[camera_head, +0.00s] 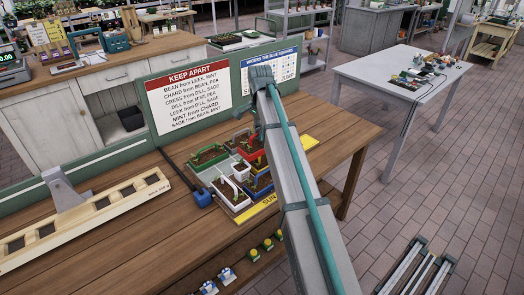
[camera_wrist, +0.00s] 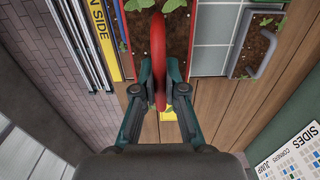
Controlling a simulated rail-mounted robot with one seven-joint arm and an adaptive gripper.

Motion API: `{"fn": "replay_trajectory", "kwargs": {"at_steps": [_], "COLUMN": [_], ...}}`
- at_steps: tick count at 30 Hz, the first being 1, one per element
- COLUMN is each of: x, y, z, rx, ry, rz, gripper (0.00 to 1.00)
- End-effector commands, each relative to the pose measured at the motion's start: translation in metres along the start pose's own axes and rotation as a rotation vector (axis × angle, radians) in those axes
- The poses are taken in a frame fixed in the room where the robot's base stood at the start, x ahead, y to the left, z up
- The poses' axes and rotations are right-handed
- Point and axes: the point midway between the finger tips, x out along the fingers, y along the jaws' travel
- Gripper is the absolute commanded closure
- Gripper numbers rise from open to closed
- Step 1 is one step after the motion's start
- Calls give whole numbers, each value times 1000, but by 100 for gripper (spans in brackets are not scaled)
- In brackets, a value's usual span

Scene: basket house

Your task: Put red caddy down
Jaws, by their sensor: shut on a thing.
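The red caddy (camera_wrist: 128,42) holds dark soil and small green plants; its red arched handle (camera_wrist: 158,50) runs between my fingers in the wrist view. My gripper (camera_wrist: 159,70) is shut on this handle. In the head view the red caddy (camera_head: 248,157) shows among the other caddies at the grey tray, partly hidden by my arm. I cannot tell whether its base touches the tray. A yellow "SUN SIDE" strip (camera_head: 268,207) runs along the tray's near side; it shows at upper left in the wrist view (camera_wrist: 101,30).
A green caddy (camera_head: 208,156), a white caddy (camera_head: 231,193) and a blue caddy (camera_head: 261,184) stand close around it. The "KEEP APART" sign (camera_head: 188,95) stands behind. A cream slotted rack (camera_head: 85,217) lies left. Bare wooden tabletop (camera_head: 145,245) is free at the front left.

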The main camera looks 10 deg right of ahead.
Motion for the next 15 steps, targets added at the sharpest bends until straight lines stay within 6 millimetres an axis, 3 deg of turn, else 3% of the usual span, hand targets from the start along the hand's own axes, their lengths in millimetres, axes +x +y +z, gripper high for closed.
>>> {"fn": "replay_trajectory", "kwargs": {"at_steps": [11,15], "x": [30,54], "y": [-73,-91], "z": [-39,-48], "rx": [-4,-4], "ry": [-1,-1], "rz": [1,2], "gripper": [100,100]}}
